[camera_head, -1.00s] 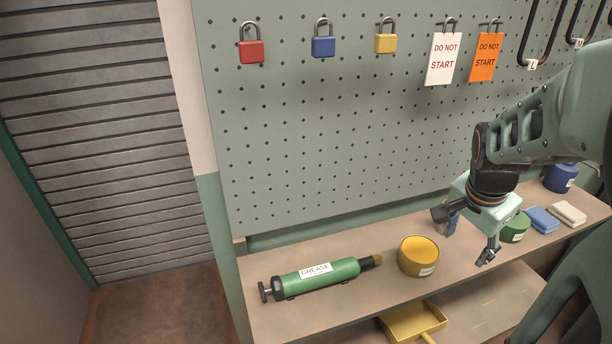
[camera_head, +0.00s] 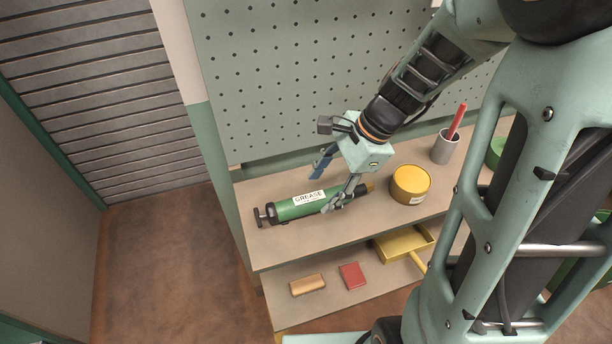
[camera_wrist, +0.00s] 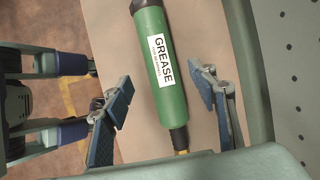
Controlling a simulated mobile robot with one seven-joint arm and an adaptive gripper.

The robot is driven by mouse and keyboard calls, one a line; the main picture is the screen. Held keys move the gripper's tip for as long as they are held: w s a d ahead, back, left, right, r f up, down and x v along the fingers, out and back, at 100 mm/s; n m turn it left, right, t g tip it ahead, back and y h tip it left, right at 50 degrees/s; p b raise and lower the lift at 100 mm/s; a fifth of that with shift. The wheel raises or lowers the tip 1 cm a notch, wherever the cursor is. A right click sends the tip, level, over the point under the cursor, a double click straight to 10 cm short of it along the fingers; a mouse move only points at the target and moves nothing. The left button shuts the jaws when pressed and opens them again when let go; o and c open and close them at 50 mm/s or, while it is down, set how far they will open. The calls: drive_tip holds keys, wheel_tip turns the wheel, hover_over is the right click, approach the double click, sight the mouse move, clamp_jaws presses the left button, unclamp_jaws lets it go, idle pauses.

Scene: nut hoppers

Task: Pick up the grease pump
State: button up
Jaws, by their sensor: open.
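The grease pump (camera_head: 291,208) is a green cylinder with a white "GREASE" label, a black handle at its left end and a dark tip at its right. It lies on the upper shelf, near its left end. My gripper (camera_head: 328,191) is open above the right part of the pump and partly covers it in the head view. In the wrist view the pump (camera_wrist: 161,75) runs lengthwise between the two spread fingers of my gripper (camera_wrist: 165,103), with a gap on each side. Its far end is cut off by the top of the picture.
A yellow tin (camera_head: 410,185) stands right of the pump, and a grey cup (camera_head: 445,147) with a red stick stands farther right. The pegboard (camera_head: 270,80) rises behind the shelf. The lower shelf holds a yellow dustpan (camera_head: 403,244), a red block (camera_head: 352,275) and a tan block (camera_head: 308,285).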

sight(313, 199)
drive_tip(key=x, duration=0.4)
drive_tip(key=shift+a+f, duration=0.1)
drive_tip(key=shift+a, duration=0.3)
drive_tip(key=shift+a+f, duration=0.15)
drive_tip(key=shift+f, duration=0.2)
drive_tip(key=shift+f+b, duration=0.25)
drive_tip(key=shift+b, duration=0.05)
drive_tip(key=shift+c, duration=0.5)
clamp_jaws()
